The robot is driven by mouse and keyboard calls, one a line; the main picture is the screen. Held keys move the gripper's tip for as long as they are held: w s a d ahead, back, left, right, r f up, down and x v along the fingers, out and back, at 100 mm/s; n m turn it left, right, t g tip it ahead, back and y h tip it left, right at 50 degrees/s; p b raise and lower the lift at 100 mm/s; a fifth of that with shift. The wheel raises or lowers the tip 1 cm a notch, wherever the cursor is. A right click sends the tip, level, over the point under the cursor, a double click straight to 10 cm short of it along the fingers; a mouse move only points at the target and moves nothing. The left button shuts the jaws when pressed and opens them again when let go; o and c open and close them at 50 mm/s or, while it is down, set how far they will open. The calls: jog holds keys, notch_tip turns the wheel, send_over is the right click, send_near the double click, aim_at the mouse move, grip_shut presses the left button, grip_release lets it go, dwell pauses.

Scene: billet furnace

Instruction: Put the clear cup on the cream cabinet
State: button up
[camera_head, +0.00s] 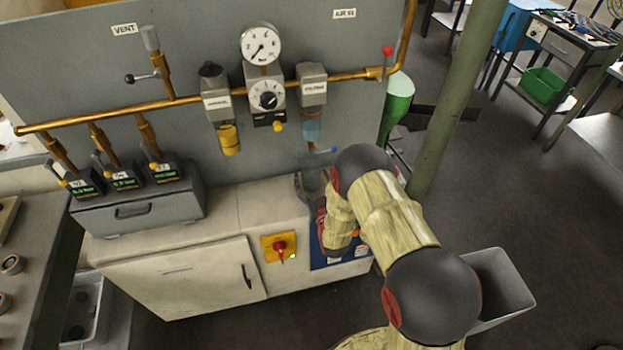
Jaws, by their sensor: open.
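The cream cabinet (185,283) stands below the grey panel, with its pale top bare in the middle. My gripper (311,184) is open over the right end of the cabinet top, pointing toward the panel. A small greyish, see-through shape (313,178) shows between its fingers and looks like the clear cup. My arm hides part of it, and I cannot tell whether it touches the fingers or rests on the top. A bluish see-through bowl (312,127) hangs under the right-hand regulator, just above my gripper.
A brass pipe (345,76) with a gauge (261,45) and regulators runs along the panel. A grey drawer box (140,208) with several small valve units fills the cabinet's left end. A red rotary switch (280,248) is on the front. A green post (455,100) stands right.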

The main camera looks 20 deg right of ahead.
jog(key=s+p, duration=0.2)
jog(key=s, duration=0.9)
jog(key=shift+s+r, duration=0.15)
jog(key=shift+s, duration=0.35)
